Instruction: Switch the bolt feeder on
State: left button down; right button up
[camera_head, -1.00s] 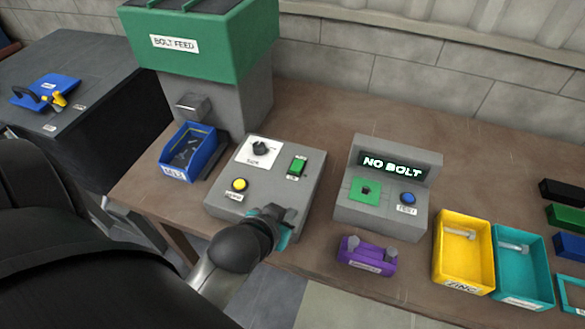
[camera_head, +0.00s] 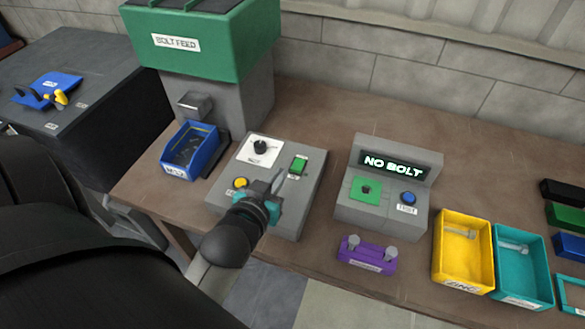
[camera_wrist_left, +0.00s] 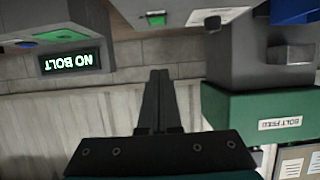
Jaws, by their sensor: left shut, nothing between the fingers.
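The bolt feeder (camera_head: 195,45) has a green hopper marked BOLT FEED on a grey body; it also shows upside down in the wrist view (camera_wrist_left: 235,125). In front is a grey control box (camera_head: 298,212) with a green rocker switch (camera_head: 298,166), a black knob (camera_head: 260,147) on a white plate and a yellow button (camera_head: 240,184). The wrist view also shows the green switch (camera_wrist_left: 156,18). My left gripper (camera_head: 277,177) is shut and empty over the box, its tips just left of and below the switch in the head view. Contact cannot be told. My right gripper is out of view.
A test stand (camera_head: 385,215) right of the box reads NO BOLT. A blue bin (camera_head: 191,150) stands under the feeder's chute. A purple holder (camera_head: 367,256), a yellow bin (camera_head: 440,265) and a teal bin (camera_head: 540,270) lie right. The back of the table is clear.

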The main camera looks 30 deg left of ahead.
pick_arm(q)
jog(key=b, duration=0.1)
send_over(298, 164)
jog(key=s, duration=0.3)
jog(key=f, duration=0.3)
jog(key=shift+s+d+f, duration=0.15)
jog(key=shift+d+f, duration=0.1)
jog(key=shift+d, duration=0.1)
jog(key=f, duration=0.1)
jog(key=f+b, duration=0.1)
jog(key=shift+s+d+f, duration=0.1)
jog(key=shift+s+f, duration=0.2)
jog(key=shift+f, duration=0.1)
jog(key=shift+s+f, duration=0.1)
jog(key=shift+f, duration=0.45)
jog(key=shift+s+f, duration=0.1)
jog(key=shift+f, duration=0.35)
jog(key=shift+r, duration=0.1)
jog(key=shift+r+p, duration=0.7)
jog(key=shift+p, duration=0.45)
